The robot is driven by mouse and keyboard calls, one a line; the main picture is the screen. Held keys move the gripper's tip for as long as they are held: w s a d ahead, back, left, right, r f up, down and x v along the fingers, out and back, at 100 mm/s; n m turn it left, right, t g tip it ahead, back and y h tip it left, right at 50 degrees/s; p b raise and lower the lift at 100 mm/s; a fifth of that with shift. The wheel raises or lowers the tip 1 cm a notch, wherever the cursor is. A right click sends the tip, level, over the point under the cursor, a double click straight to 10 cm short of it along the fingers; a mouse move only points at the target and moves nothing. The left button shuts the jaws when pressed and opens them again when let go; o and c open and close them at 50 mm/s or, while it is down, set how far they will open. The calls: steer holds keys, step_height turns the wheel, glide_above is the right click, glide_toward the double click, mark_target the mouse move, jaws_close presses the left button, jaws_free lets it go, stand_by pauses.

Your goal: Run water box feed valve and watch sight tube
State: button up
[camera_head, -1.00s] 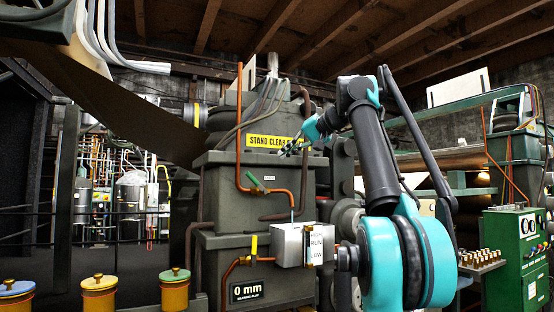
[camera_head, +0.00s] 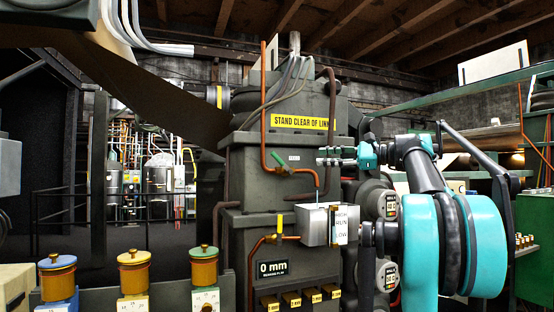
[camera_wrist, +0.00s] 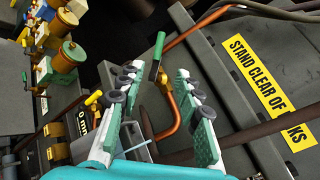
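The water box (camera_head: 314,227) is a small silver box on the grey machine front. Its sight tube (camera_head: 340,225) is on the right side, marked HIGH, RUN and LOW; I cannot make out the level. A copper pipe (camera_head: 264,120) comes down above the box and carries a valve with a green lever (camera_head: 277,170). A lower copper pipe has a yellow lever (camera_head: 280,223). My gripper (camera_head: 322,156) is open and empty, pointing left, up and to the right of the green lever. In the wrist view the green lever (camera_wrist: 159,46) shows beyond the parted fingertips (camera_wrist: 160,78), apart from them.
A yellow "stand clear" sign (camera_head: 300,122) is above the valve. A "0 mm" display (camera_head: 273,268) and several yellow-fronted blocks are below. Round gauges (camera_head: 388,206) stand behind my arm. Lidded pots (camera_head: 133,272) line the front left. A green cabinet (camera_head: 535,245) stands at the right.

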mark_target(277, 158)
steer(key=x, duration=1.7)
steer(key=shift+a+f, duration=0.15)
steer(key=shift+a, duration=0.05)
steer(key=shift+c, duration=0.2)
jaws_close()
